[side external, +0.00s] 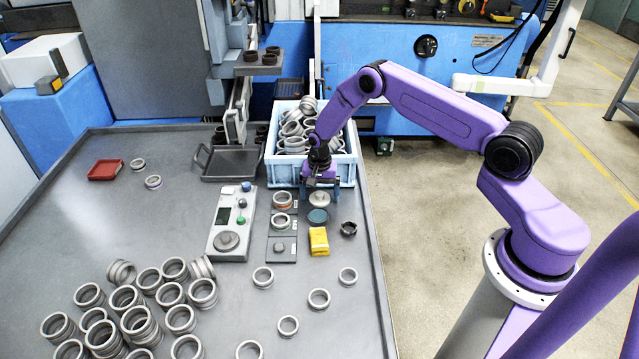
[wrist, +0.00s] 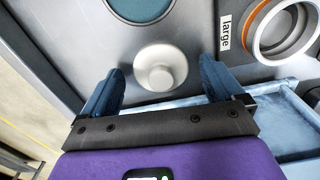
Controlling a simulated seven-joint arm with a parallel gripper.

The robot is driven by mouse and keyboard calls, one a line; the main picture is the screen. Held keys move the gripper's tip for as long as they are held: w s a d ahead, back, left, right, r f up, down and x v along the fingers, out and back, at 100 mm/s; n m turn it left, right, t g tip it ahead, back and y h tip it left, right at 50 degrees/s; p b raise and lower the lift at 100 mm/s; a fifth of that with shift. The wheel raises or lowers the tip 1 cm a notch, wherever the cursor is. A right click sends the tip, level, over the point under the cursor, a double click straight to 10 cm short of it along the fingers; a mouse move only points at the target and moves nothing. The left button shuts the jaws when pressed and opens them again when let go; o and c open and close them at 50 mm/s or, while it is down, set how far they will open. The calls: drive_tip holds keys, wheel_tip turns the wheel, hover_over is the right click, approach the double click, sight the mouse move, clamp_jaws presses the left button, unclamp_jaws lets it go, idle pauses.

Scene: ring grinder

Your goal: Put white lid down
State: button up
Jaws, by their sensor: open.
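The white lid (side external: 320,198), a pale disc with a round knob, lies on the grey table beside the light blue crate. In the wrist view the white lid (wrist: 160,68) sits between and just beyond my fingertips, knob facing the camera. My gripper (side external: 320,188) is low over the lid, pointing down. In the wrist view my gripper (wrist: 158,88) is open, with one blue finger on each side of the lid. I see clear gaps, so the lid is not clamped. Its underside is hidden.
A teal disc (side external: 318,216), a yellow block (side external: 319,241) and a dark ring (side external: 348,229) lie close by. The crate (side external: 283,173) of rings stands behind. A ring holder labelled "large" (wrist: 224,30) is beside the lid. Loose rings cover the front left.

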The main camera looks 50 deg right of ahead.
sight(320, 194)
wheel_tip(320, 194, up, 12)
drive_tip(key=s+a+r+n, duration=1.1)
drive_tip(key=s+a+r, duration=0.5)
drive_tip(key=s+d+r+n, duration=0.1)
drive_tip(key=s+n, duration=0.4)
drive_tip(key=s, duration=0.7)
drive_tip(key=s+d+r+n, duration=0.2)
drive_tip(key=s+r+n, duration=0.2)
drive_tip(key=s, duration=0.8)
drive_tip(key=n, duration=0.2)
drive_tip(key=shift+s+d+r+n, duration=0.15)
drive_tip(key=shift+d+r+n, duration=0.1)
drive_tip(key=shift+d+n, duration=0.05)
